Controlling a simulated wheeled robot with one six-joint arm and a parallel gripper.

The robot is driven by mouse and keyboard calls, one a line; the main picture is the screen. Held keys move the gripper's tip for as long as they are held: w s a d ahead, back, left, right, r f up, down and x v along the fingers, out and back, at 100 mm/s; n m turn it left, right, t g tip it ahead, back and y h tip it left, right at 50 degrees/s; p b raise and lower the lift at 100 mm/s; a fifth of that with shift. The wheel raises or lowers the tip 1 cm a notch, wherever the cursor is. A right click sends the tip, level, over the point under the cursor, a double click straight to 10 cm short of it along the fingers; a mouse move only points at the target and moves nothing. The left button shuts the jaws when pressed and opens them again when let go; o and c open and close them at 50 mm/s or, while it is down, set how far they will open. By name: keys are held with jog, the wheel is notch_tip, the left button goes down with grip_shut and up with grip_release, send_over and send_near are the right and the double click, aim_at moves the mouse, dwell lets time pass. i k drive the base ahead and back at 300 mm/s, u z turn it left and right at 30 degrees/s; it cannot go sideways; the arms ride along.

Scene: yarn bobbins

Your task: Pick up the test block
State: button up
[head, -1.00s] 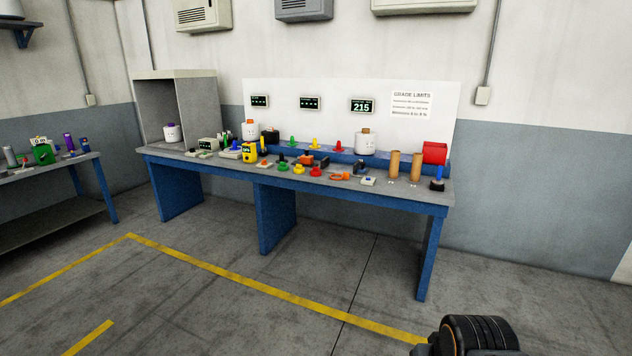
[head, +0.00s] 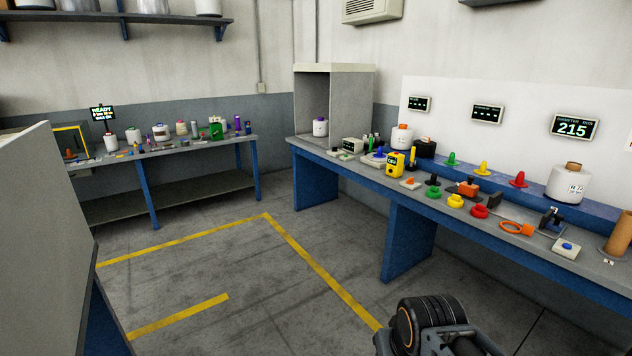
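I cannot tell for certain which thing is the test block. Small block-like items stand on the long blue-legged bench (head: 335,172) at the right, among them an orange block-shaped piece on a dark base (head: 468,187) and a small dark block (head: 494,200). A green box-shaped item (head: 215,130) stands on the far left bench (head: 200,149). A dark ribbed part of my arm shows at the bottom right, well apart from both benches. My gripper's fingers do not show.
A grey panel (head: 40,230) stands close at the left. Green, yellow and red knobs, a yellow device (head: 395,164) and white bobbins (head: 567,184) crowd the right bench. The floor (head: 190,275) with yellow lines (head: 310,262) is clear between the benches.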

aim_at(425, 147)
jog(key=u, duration=0.2)
jog(key=i, duration=2.35)
jog(key=z, duration=0.75)
jog(key=i, duration=1.65)
jog(key=z, duration=0.85)
